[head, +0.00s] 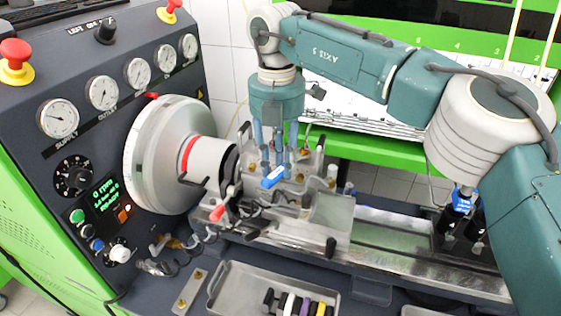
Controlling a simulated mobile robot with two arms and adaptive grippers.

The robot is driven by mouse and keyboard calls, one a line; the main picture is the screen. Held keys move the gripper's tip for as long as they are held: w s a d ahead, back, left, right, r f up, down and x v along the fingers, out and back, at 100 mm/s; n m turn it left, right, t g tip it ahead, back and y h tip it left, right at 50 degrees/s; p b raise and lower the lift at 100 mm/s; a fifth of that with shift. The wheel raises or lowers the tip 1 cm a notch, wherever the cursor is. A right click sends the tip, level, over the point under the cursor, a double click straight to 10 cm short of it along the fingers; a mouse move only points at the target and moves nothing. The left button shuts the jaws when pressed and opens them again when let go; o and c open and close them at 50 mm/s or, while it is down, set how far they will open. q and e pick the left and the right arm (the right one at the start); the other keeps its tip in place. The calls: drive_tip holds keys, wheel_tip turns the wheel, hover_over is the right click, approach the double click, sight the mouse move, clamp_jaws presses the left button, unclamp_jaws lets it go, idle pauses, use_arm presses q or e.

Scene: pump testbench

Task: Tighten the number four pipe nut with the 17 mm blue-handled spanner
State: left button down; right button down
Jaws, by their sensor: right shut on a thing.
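My right gripper (277,168) points down over the pump fixture in the middle of the head view. It is shut on the blue-handled spanner (273,178), of which a short bright blue handle shows between and in front of the fingertips. The spanner's jaw end is hidden or too small to make out. Small brass fittings are around the gripper on the metal fixture (325,212); I cannot tell which is pipe nut number four, or whether the spanner is on a nut. My left gripper does not show.
A grey tray (226,290) with several coloured handles (300,303) stands at the front. The gauge panel (100,130) and big round chuck (150,160) stand close at the left. A red-tipped lever (217,212) sticks out in front. Metal rails (400,240) run right.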

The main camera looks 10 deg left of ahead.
sight(265, 179)
drive_tip(key=shift+s+a+b, duration=0.55)
drive_tip(key=shift+s+b, duration=0.15)
drive_tip(key=shift+s, duration=0.25)
drive_tip(key=shift+s+a+b, duration=0.55)
drive_tip(key=shift+s+b, duration=0.15)
drive_tip(key=shift+s, duration=0.2)
drive_tip(key=shift+r, duration=0.1)
drive_tip(key=shift+s+a+r+p, duration=0.2)
drive_tip(key=shift+s+r+p, duration=0.15)
drive_tip(key=shift+r, duration=0.4)
drive_tip(key=shift+s+a+r+p, duration=0.25)
drive_tip(key=shift+s+r, duration=0.1)
drive_tip(key=shift+r, duration=0.2)
drive_tip(key=shift+s+a+r+p, duration=0.1)
drive_tip(key=shift+s+r+p, duration=0.15)
drive_tip(key=shift+r, duration=0.35)
drive_tip(key=shift+s+a+r+p, duration=0.2)
drive_tip(key=shift+s+r, duration=0.2)
drive_tip(key=shift+r, duration=0.15)
